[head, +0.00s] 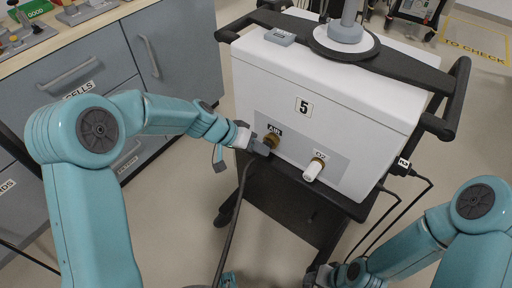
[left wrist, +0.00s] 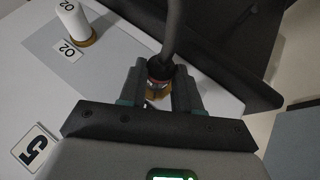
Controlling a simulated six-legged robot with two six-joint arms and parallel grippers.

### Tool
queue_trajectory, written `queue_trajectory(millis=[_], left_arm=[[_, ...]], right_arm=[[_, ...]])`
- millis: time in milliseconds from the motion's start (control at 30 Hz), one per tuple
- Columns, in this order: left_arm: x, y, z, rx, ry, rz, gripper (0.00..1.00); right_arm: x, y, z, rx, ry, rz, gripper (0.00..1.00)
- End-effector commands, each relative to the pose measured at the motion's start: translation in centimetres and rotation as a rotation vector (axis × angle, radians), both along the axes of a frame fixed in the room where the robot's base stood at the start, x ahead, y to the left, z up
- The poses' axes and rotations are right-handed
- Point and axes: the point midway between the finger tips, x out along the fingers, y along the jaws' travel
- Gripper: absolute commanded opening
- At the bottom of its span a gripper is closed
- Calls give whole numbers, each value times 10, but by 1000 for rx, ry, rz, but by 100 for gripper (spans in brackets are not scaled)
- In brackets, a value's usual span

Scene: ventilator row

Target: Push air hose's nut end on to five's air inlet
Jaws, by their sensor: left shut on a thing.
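The white ventilator marked 5 (head: 330,90) stands on a black cart. Its brass air inlet (head: 272,140) is under the AIR label, left of the O2 inlet. My left gripper (head: 263,146) is shut on the nut end of the dark air hose (head: 234,210), right at the air inlet. In the left wrist view the hose nut end (left wrist: 158,69) sits between the two fingers, lined up with the brass inlet (left wrist: 157,94). They appear to meet; how far the nut is on cannot be told. My right gripper (head: 322,276) is low at the bottom edge, its jaws unclear.
A white O2 fitting (head: 314,168) sticks out right of the air inlet. Black cables (head: 412,200) hang at the cart's right side. Grey drawers (head: 80,85) with a bench top stand at left. Open floor (head: 175,205) lies between drawers and cart.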

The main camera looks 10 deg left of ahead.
Motion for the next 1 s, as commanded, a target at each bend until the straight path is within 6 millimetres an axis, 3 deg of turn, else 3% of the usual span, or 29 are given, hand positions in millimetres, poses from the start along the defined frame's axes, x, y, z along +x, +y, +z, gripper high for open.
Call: queue_trajectory(millis=[300,333,400,767,1000], left_arm=[[2,0,2,0,-5,3,0],[2,0,2,0,-5,3,39],[2,0,1,0,-5,3,62],[0,3,4,0,-2,2,62],[-14,31,41,1,-7,5,62]], right_arm=[[0,0,0,0,0,0,43],[0,0,0,0,0,0,43],[0,0,0,0,0,0,43],[0,0,1,0,0,0,43],[0,0,9,0,0,0,43]])
